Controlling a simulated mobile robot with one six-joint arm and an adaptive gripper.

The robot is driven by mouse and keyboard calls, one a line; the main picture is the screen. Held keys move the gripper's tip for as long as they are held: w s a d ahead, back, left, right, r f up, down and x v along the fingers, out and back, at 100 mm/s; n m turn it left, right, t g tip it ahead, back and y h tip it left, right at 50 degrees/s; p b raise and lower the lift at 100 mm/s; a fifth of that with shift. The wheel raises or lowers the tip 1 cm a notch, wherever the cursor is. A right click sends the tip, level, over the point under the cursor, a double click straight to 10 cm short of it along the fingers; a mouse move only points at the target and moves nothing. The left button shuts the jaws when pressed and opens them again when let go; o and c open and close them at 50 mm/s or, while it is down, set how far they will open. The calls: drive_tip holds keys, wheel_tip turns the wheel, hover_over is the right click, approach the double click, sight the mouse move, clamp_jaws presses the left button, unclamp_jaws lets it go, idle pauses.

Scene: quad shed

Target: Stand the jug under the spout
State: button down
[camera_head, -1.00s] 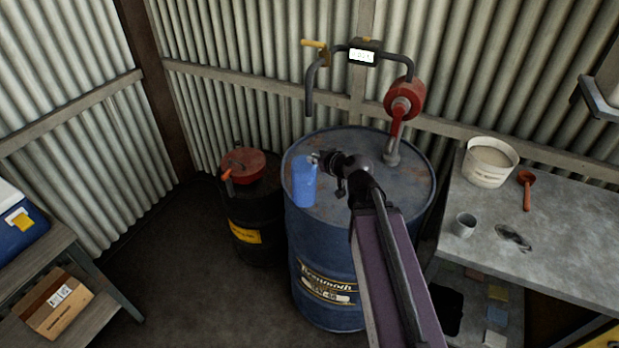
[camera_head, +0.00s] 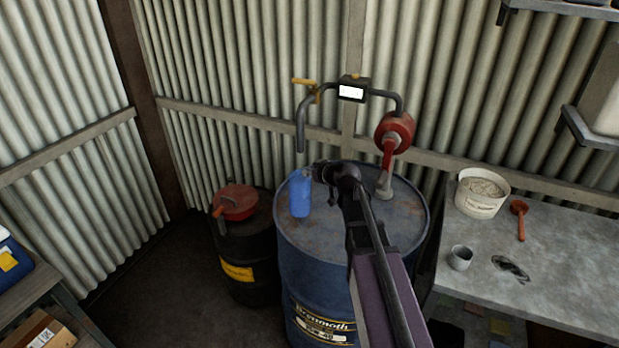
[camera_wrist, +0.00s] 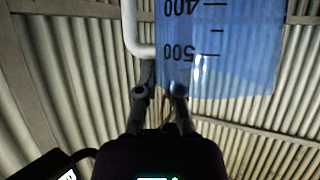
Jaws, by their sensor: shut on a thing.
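The blue jug (camera_head: 300,196) is held upright over the left part of the blue drum's top (camera_head: 350,222). In the wrist view the jug (camera_wrist: 225,50) shows printed 400 and 500 marks upside down, with a white handle (camera_wrist: 130,30) at its left. My gripper (camera_head: 314,173) is shut on the jug at its handle side; its fingers (camera_wrist: 160,90) cover the grip point. The spout (camera_head: 300,140) is the downturned grey pipe end of the pump, just above the jug in the picture. Whether the jug's base touches the drum is unclear.
The red pump (camera_head: 394,132) stands on the drum, with a lit meter (camera_head: 351,91) and yellow lever (camera_head: 303,82). A black drum (camera_head: 242,260) with a red funnel (camera_head: 236,203) is left. The bench (camera_head: 560,265) at right holds a white bucket (camera_head: 482,200) and mug (camera_head: 460,257).

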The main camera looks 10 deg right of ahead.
drive_tip(key=shift+w+d, duration=0.25)
drive_tip(key=shift+w, duration=0.7)
drive_tip(key=f+b, duration=0.2)
drive_tip(key=w+f+b, duration=0.1)
drive_tip(key=shift+w+d+f+b, duration=0.1)
drive_tip(key=shift+w+f+b, duration=0.05)
drive_tip(key=shift+f+b, duration=0.25)
drive_tip(key=shift+f, duration=0.15)
drive_tip(key=c, duration=0.8)
unclamp_jaws()
